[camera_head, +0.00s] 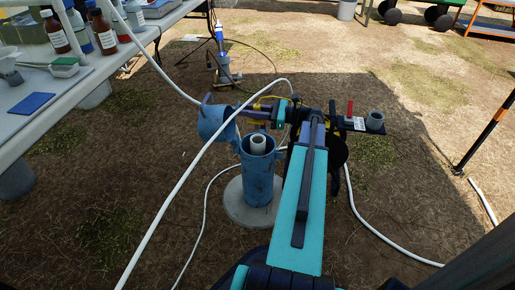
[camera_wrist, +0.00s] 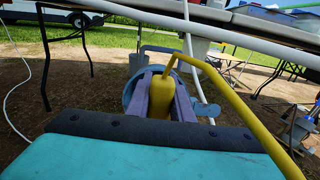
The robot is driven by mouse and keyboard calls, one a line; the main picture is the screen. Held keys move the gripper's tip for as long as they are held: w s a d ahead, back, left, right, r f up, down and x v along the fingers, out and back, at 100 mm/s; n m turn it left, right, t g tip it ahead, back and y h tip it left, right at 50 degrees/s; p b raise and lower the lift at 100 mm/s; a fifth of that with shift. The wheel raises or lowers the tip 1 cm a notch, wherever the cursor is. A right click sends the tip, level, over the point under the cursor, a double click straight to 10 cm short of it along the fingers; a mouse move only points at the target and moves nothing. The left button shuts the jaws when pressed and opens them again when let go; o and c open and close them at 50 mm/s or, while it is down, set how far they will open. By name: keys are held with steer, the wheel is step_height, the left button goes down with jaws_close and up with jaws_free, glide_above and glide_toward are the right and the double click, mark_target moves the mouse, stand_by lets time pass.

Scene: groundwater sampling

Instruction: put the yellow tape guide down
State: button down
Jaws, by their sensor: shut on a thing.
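The yellow tape guide (camera_wrist: 161,97) is between the two purple fingers of my gripper (camera_wrist: 172,96) in the wrist view. My gripper is shut on its thick body, and a thin yellow bent rod or tube runs from its top to the lower right. In the head view, my gripper (camera_head: 257,114) is above the blue well casing (camera_head: 258,180), and a little yellow of the guide shows there, mostly hidden. The casing stands open, with a white inner pipe (camera_head: 258,144) inside. Its blue lid (camera_head: 215,122) is swung to the left.
A white table (camera_head: 75,85) with brown bottles (camera_head: 103,32) and a blue pad (camera_head: 32,103) is at the left. Open ground lies right.

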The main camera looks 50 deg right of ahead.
mark_target(248, 121)
steer(key=shift+d, duration=0.1)
steer(key=shift+s+f+b, duration=0.1)
steer(key=shift+f+b, duration=1.1)
steer(key=shift+f, duration=1.3)
step_height(248, 121, down, 5)
steer(key=b, duration=0.2)
steer(key=shift+b, duration=0.3)
steer(key=c, duration=1.6)
jaws_free()
steer(key=shift+f, duration=0.1)
steer(key=shift+o, duration=0.2)
